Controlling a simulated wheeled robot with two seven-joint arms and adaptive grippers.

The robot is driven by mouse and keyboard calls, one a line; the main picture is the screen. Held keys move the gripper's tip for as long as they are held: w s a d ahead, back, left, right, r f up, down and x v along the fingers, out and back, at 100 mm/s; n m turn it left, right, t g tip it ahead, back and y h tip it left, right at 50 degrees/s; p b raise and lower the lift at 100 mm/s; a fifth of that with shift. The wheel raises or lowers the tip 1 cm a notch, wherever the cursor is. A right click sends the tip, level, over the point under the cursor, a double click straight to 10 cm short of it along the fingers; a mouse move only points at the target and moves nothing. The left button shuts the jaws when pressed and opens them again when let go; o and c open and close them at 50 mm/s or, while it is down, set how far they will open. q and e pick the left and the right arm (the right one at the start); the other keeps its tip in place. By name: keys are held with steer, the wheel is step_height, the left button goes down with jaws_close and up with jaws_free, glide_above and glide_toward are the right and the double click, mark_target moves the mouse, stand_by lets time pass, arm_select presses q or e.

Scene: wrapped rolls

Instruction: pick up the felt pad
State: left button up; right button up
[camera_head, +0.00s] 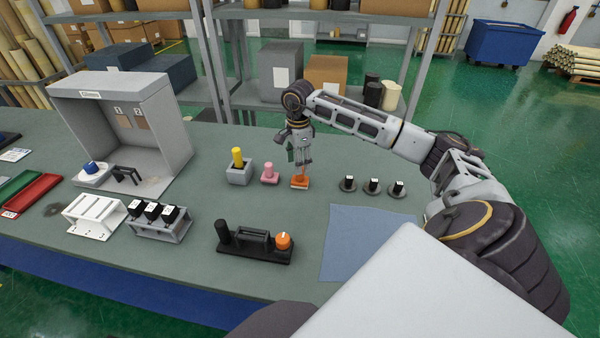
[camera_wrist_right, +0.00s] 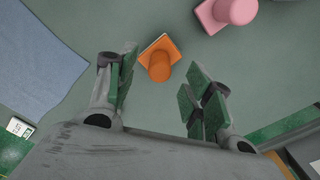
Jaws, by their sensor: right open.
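An orange knobbed piece on a thin square base (camera_head: 299,182) stands upright on the grey-green table. It also shows in the right wrist view (camera_wrist_right: 159,66). It may be the felt pad, but I cannot tell for sure. My right gripper (camera_head: 303,163) points down just above it. In the right wrist view my open right gripper (camera_wrist_right: 161,82) has the orange knob between and just beyond its green-padded fingers, with gaps on both sides. A similar pink piece (camera_head: 269,174) stands to the left, apart from it. My left gripper is not in view.
A yellow-topped piece (camera_head: 237,158) sits in a grey holder (camera_head: 239,175). Several black posts on round bases (camera_head: 372,187) stand right. A black stand with an orange knob (camera_head: 255,243) is nearer. A flat blue sheet (camera_head: 365,240) lies front right. A grey booth (camera_head: 175,125) stands left.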

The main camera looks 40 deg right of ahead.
mark_target(300, 176)
steer(key=f, duration=0.2)
steer(key=shift+d+f, duration=0.2)
steer(key=shift+f, duration=0.9)
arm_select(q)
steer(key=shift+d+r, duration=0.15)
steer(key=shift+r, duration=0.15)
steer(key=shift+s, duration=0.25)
arm_select(e)
jaws_close()
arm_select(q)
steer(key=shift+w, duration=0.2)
arm_select(e)
steer(key=shift+r, duration=0.1)
